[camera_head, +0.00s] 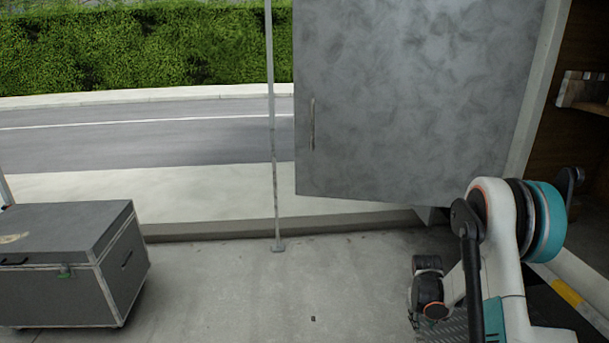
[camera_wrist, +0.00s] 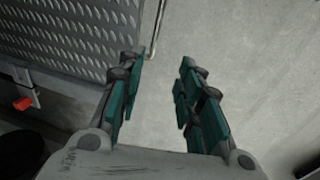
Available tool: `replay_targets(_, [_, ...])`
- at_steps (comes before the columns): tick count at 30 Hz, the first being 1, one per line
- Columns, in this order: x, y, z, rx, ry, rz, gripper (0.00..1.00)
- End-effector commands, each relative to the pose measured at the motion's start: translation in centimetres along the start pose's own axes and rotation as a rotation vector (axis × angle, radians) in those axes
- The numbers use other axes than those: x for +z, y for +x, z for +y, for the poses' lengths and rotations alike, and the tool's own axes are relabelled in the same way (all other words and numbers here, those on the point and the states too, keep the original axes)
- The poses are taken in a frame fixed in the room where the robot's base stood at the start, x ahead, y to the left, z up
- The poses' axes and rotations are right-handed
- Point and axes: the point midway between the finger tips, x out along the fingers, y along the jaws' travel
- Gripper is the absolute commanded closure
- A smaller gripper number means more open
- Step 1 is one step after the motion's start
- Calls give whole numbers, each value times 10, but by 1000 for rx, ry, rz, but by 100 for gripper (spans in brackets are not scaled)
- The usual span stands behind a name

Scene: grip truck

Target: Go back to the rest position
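My gripper (camera_wrist: 158,97) shows in the wrist view with its two teal-padded fingers apart and nothing between them. It points toward bare grey concrete ground. In the head view my arm is folded at the lower right, and the gripper's fingers cannot be made out there. The large grey truck door (camera_head: 405,95) stands open in the head view, left of the truck's wooden interior. A vertical handle (camera_head: 312,124) is on its left side. My arm is below and right of the door; I cannot tell how near they are.
A grey wheeled case (camera_head: 70,262) stands at the lower left. A thin metal pole (camera_head: 272,130) rises left of the door. Concrete ground (camera_head: 250,300) between the case and my arm is clear. A ridged metal plate (camera_wrist: 75,40) lies upper left in the wrist view.

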Motion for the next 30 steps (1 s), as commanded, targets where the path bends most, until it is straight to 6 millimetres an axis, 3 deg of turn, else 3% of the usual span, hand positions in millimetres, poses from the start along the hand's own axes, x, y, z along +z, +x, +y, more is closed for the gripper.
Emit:
replay_targets(1, [-1,-24,-2,-1,0,14,67])
replay_targets(3, [-3,-52,-4,-2,4,37,67])
replay_targets(9, [-1,-129,-14,-7,14,101,67])
replay_targets(15, [14,-200,-28,-16,25,163,67])
replay_targets(24, [54,-289,-52,-35,44,256,67])
replay_targets(30, [90,-334,-70,-53,57,318,67])
